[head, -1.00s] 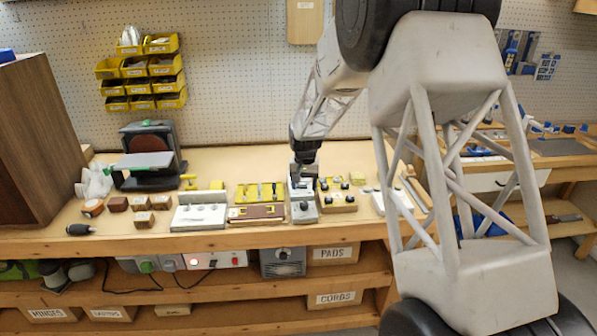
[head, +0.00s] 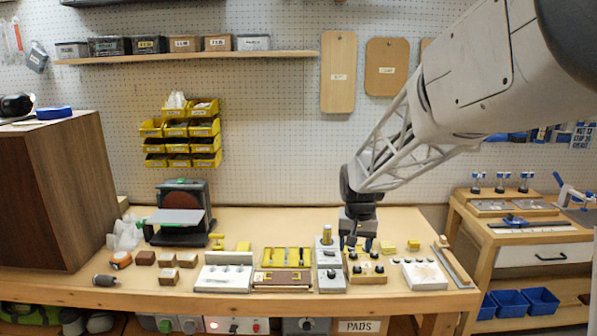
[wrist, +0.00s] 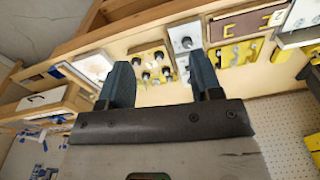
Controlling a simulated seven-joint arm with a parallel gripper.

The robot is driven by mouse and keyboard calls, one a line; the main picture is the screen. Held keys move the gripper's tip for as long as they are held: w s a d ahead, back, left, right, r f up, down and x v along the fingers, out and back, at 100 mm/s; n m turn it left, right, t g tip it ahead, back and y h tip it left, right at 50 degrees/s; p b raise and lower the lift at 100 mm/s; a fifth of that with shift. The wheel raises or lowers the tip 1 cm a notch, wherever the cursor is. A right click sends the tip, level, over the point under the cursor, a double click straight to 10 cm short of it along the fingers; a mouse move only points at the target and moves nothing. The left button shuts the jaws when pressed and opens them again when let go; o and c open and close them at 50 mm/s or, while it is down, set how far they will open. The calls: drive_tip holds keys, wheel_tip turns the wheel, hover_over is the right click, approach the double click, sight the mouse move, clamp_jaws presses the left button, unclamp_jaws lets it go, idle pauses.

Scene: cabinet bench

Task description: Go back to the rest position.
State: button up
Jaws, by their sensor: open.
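My gripper (head: 357,240) is above the bench at right of centre in the head view, fingers pointing down. In the wrist view its two dark fingers (wrist: 160,85) stand wide apart with nothing between them. A wooden block with dark knobs (head: 367,268) sits just below it in the head view and shows beyond the fingers in the wrist view (wrist: 157,68). A grey-white fixture with a yellow-topped post (head: 329,272) stands just left of the gripper. Whether the fingertips touch anything is hard to tell in the head view.
On the bench (head: 262,222) are a yellow-and-brown fixture (head: 284,280), a white plate (head: 223,278), a plate with small knobs (head: 419,273), a sander (head: 180,212) and several small wooden blocks. A tall brown cabinet (head: 58,190) stands left. Yellow bins (head: 185,135) hang behind.

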drive_tip(key=s+d+r, duration=0.2)
drive_tip(key=s, duration=1.6)
drive_tip(key=s+d+r+n+t, duration=0.1)
drive_tip(key=s+r, duration=0.2)
drive_tip(key=s, duration=1.5)
drive_tip(key=shift+d+r+t, duration=0.15)
drive_tip(key=shift+d+t, duration=0.15)
drive_tip(key=shift+d, duration=0.1)
